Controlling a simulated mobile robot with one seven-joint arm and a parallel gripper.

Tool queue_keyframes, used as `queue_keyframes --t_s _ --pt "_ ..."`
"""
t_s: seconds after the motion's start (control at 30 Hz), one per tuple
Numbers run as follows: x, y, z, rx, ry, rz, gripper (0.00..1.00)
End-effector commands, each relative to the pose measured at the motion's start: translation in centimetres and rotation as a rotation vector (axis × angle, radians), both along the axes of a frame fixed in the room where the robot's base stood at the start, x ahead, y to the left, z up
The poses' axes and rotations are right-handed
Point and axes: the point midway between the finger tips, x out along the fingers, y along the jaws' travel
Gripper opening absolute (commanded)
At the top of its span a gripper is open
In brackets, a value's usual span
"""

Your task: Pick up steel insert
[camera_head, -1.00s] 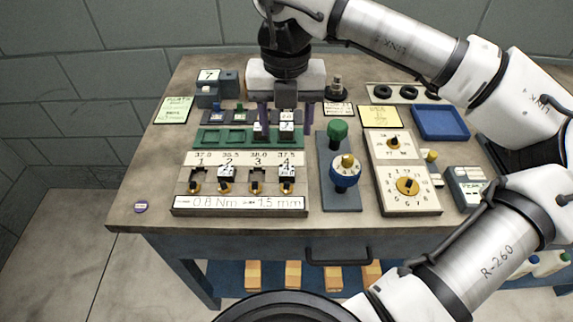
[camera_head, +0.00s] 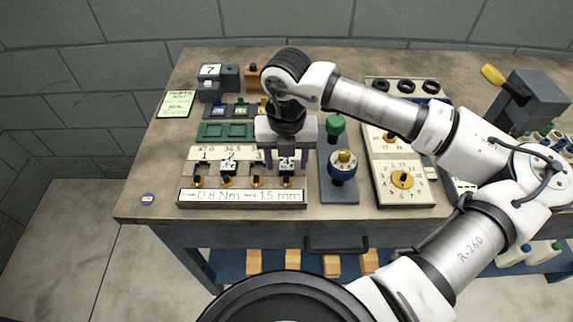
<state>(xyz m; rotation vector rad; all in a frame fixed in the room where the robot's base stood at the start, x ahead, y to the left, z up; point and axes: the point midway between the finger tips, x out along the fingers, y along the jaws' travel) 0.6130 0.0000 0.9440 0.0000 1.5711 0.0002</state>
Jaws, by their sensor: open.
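A small steel insert (camera_head: 287,167) with dark markings sits in the rightmost slot of the front rack (camera_head: 242,196). A similar steel insert (camera_head: 228,168) sits in the slot labelled 2. The gripper body hides the rack's right-hand labels and the right part of the green tray (camera_head: 212,143).
A dial panel (camera_head: 403,196) lies further right. The bench's left front corner is mostly clear.

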Motion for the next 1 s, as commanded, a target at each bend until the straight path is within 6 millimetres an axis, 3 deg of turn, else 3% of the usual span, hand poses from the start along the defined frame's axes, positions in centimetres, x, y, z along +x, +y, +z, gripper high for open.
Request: queue_keyframes --t_s 0.13,0.53,0.83,1.0 --pt "0.0 0.0 0.0 0.000 0.000 0.000 0.52" --pt "0.0 0.0 0.0 0.000 0.000 0.000 0.00" --pt "0.1 0.0 0.2 -0.001 -0.002 -0.001 0.00" --pt "0.1 -0.1 1.4 -0.001 -0.004 -0.001 0.00"
